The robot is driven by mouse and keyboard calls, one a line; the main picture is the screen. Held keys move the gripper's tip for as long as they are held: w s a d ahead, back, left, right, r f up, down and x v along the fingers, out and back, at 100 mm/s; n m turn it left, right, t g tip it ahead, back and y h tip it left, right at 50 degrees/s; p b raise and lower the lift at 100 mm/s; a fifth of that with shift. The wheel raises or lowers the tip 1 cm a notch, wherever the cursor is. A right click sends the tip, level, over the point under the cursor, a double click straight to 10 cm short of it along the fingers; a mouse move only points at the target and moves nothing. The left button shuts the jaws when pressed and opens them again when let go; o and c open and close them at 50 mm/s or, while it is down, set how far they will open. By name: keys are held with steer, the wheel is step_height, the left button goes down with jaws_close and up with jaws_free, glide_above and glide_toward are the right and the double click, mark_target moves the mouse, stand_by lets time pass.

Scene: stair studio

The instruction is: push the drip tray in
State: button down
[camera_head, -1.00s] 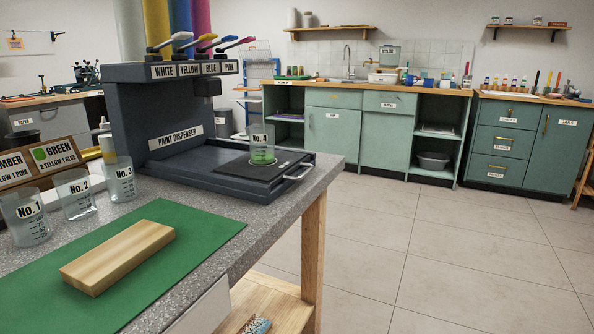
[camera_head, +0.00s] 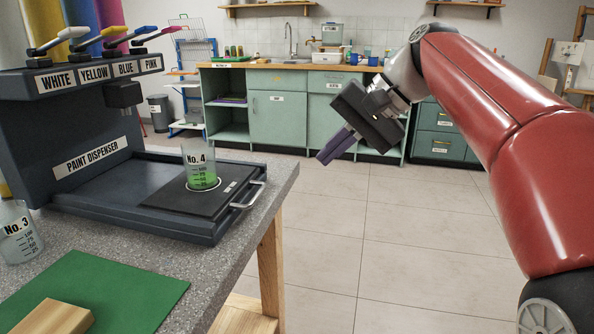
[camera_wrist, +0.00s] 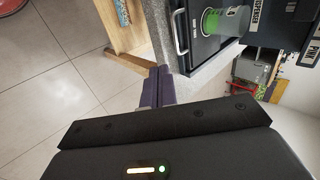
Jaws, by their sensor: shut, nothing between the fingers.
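The black drip tray (camera_head: 190,212) sits in the base of the dark paint dispenser (camera_head: 100,160), its front with a metal handle (camera_head: 248,196) at the counter's edge side. Beaker No. 4 (camera_head: 200,168), with green liquid, stands upright on the tray. My gripper (camera_head: 326,158) is shut and empty, in the air to the right of the tray handle and apart from it. In the wrist view my closed fingers (camera_wrist: 157,86) show in the middle, with the handle (camera_wrist: 180,32) and tray (camera_wrist: 207,42) beyond them.
Beaker No. 3 (camera_head: 18,235) stands on the grey counter at left, near a green mat (camera_head: 110,285) with a wooden block (camera_head: 52,317). Colour levers top the dispenser. The tiled floor (camera_head: 400,260) right of the counter is clear. Green cabinets (camera_head: 277,118) stand at the back.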

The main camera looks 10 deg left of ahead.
steer(key=a+r+b+x, duration=0.1)
steer(key=x, duration=1.2)
steer(key=shift+a+r, duration=0.25)
steer(key=shift+a, duration=0.2)
